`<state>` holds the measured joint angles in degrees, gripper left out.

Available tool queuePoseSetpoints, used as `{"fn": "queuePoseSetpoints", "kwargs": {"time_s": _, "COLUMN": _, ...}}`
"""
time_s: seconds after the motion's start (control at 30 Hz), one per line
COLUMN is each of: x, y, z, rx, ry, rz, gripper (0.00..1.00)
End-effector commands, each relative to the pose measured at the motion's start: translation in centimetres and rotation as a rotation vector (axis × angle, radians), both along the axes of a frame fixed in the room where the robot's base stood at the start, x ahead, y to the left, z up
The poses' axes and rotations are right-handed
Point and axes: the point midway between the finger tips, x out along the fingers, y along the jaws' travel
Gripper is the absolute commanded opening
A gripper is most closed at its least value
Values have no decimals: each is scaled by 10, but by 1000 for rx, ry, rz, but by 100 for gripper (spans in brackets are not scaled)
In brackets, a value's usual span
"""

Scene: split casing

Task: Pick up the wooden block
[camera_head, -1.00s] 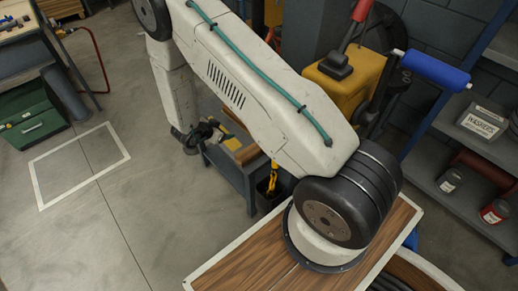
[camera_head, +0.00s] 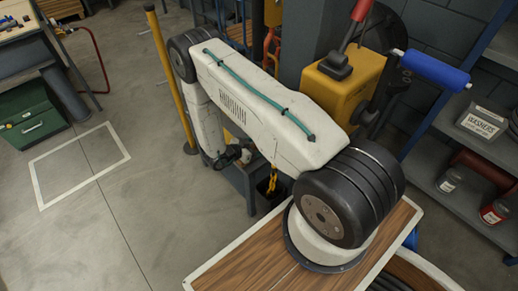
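I cannot make out the wooden block in the head view. The low grey bench (camera_head: 239,187) beyond my arm is mostly covered by the arm, so whatever lies on it is hidden. The dark end of my arm with my gripper (camera_head: 229,157) is small and partly hidden at the bench, below the white forearm. Its fingers cannot be told apart, and I cannot see whether it holds anything.
A yellow post (camera_head: 170,85) stands just left of my arm. A yellow machine (camera_head: 343,85) with a red lever and a blue roller (camera_head: 436,70) stands behind on the right. Shelves (camera_head: 470,190) line the right edge. The floor at left, around a white-outlined square (camera_head: 80,163), is clear.

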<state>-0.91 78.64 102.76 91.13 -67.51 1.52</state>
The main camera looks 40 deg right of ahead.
Motion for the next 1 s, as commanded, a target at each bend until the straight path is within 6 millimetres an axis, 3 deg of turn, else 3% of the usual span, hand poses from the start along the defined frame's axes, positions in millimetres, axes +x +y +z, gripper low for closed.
{"fn": "queuePoseSetpoints", "kwargs": {"time_s": 0.27, "x": 0, "y": -4, "z": -2, "rx": 0, "ry": 0, "rz": 1, "gripper": 71}}
{"fn": "queuePoseSetpoints", "kwargs": {"time_s": 0.5, "x": 0, "y": -4, "z": -2, "rx": 0, "ry": 1, "rz": 1, "gripper": 12}}
{"fn": "queuePoseSetpoints", "kwargs": {"time_s": 0.8, "x": 0, "y": -4, "z": 1, "rx": 0, "ry": 0, "rz": 1, "gripper": 12}}
{"fn": "queuePoseSetpoints", "kwargs": {"time_s": 1.0, "x": 1, "y": -4, "z": 22, "rx": 0, "ry": -3, "rz": 1, "gripper": 12}}
